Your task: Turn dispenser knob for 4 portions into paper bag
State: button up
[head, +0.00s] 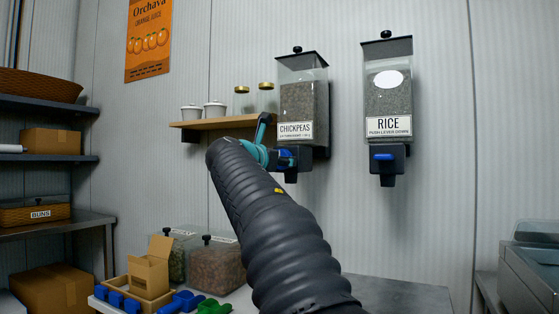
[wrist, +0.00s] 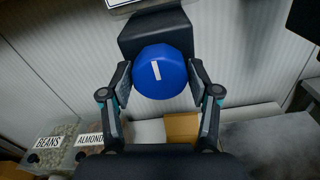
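The chickpeas dispenser (head: 303,108) hangs on the wall, labelled CHICKPEAS. Its blue round knob (wrist: 160,71) faces the wrist camera with a white, nearly upright mark. My gripper (wrist: 160,68) is at this knob, one finger on each side. The fingertips are very close to its edges; contact is unclear. In the head view, my gripper (head: 279,157) partly covers the knob. A tan box-like thing (wrist: 182,127) stands on the counter below, perhaps the paper bag; its opening is not visible. My arm hides that area in the head view.
The rice dispenser (head: 388,100) hangs to the right. A wooden shelf (head: 225,121) with jars is close left of my gripper. Clear bins (head: 216,268) and an open tan carton (head: 148,275) stand lower left. The counter's right part (head: 400,294) is clear.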

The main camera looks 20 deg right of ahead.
jog(key=c, duration=0.5)
jog(key=shift+c, duration=0.2)
jog(key=shift+m, duration=0.3)
jog(key=m+b, duration=0.3)
jog(key=m, duration=1.4)
